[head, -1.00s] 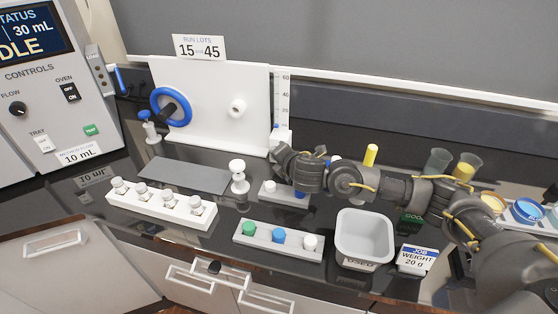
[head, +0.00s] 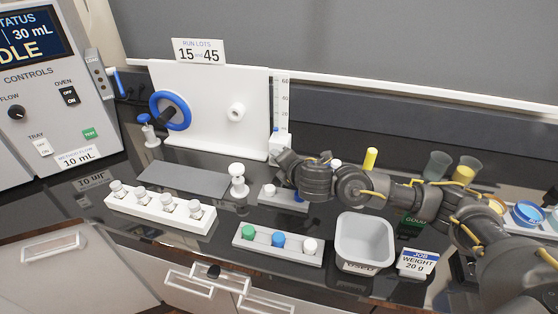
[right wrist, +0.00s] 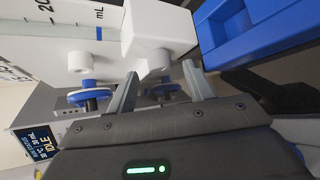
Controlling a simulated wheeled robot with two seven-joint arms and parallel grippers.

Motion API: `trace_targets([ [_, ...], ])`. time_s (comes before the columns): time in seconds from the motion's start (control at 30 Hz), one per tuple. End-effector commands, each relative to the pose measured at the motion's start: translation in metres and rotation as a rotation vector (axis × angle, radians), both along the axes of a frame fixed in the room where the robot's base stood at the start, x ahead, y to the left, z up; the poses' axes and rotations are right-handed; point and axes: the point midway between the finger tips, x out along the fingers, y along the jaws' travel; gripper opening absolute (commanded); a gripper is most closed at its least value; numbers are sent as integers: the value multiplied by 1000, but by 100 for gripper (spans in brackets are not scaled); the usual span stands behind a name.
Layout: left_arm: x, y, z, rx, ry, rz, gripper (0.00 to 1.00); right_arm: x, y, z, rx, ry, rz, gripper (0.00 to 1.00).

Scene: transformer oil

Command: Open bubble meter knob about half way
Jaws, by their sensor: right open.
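The bubble meter (head: 281,100) is an upright graduated strip at the right edge of the white panel, with a white block (head: 281,148) at its foot. In the right wrist view its scale and white block (right wrist: 165,25) are close. A short white round knob (right wrist: 155,63) sticks out of the block. My right gripper (right wrist: 160,88) is open, its fingers on either side of the knob's end, with gaps visible. I cannot tell how far the knob is turned. In the head view my right gripper (head: 284,162) is beside the block and the knob is hidden. My left gripper is not in view.
The panel (head: 210,125) carries a blue handwheel (head: 170,110) and a white round fitting (head: 236,111). A grey rack (head: 283,198) lies under my right gripper. A capped-vial rack (head: 278,243) and grey bin (head: 363,240) are nearer. A large blue object (right wrist: 260,30) stands close in the wrist view.

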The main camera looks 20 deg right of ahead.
Motion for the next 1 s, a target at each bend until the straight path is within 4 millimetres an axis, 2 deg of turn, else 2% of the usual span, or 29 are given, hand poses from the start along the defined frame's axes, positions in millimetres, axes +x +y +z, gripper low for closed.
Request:
trace_targets([
  [0.13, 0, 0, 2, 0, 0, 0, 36, -22, -3, 10, -1, 0, 2, 52],
  [0.33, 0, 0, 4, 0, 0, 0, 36, -38, -4, 18, -1, 1, 1, 52],
  [0.73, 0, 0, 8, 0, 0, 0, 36, -39, -5, 21, 0, 1, 0, 52],
  [1.0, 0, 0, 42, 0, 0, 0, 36, -39, -4, 56, -1, 0, 1, 52],
])
